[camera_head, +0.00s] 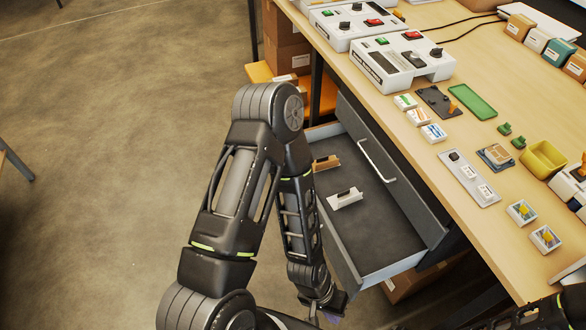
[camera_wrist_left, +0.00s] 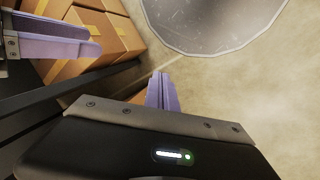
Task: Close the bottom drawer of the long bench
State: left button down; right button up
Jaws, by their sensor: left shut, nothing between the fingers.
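The long bench (camera_head: 505,235) runs along the right of the head view. Its bottom drawer (camera_head: 385,235) stands pulled out to the left, below a shut drawer front with a pale handle (camera_head: 376,161). A small tan holder (camera_head: 325,163) and a white holder (camera_head: 345,198) lie in it. My left arm hides much of the drawer's front side. My left gripper (camera_head: 322,312) is shut and empty, low beside the drawer's near front corner; I cannot tell if it touches. Its purple fingers show in the left wrist view (camera_wrist_left: 160,95).
Control boxes (camera_head: 400,62), small cards, a green tray (camera_head: 472,102) and a yellow bin (camera_head: 543,160) stand on the benchtop. Cardboard boxes (camera_head: 285,45) stand at the bench's far end, with another (camera_head: 410,282) under the drawer.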

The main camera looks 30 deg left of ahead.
pick_arm(q)
notch_tip(320, 180, down, 19)
jog(key=a+b, duration=0.1)
jog(key=b, duration=1.7)
jog(key=w+a+f+n+t+b, duration=0.1)
jog(key=w+a+f+n+b, duration=0.15)
jog(key=w+a+b, duration=0.2)
jog(key=w+a+r+n+t+y+p, duration=0.1)
jog(key=w+a+r+n+t, duration=0.1)
jog(key=w+a+r, duration=0.5)
jog(key=w+a+r+n+t+y+p, duration=0.1)
jog(key=w+a+r, duration=0.3)
jog(key=w+a, duration=0.5)
jog(key=w+a+r+n+t+y, duration=0.1)
jog(key=w+a+r, duration=0.1)
jog(key=a+r, duration=0.6)
jog(key=w+a+r+n+t+y, duration=0.1)
jog(key=w+a+r+t, duration=0.1)
jog(key=a+r, duration=0.6)
notch_tip(320, 180, up, 4)
jog(key=shift+a+f+y, duration=0.15)
jog(key=shift+f+y, duration=0.1)
jog(key=shift+y, duration=0.05)
jog(key=shift+w+f+n, duration=0.15)
jog(key=shift+n, duration=0.1)
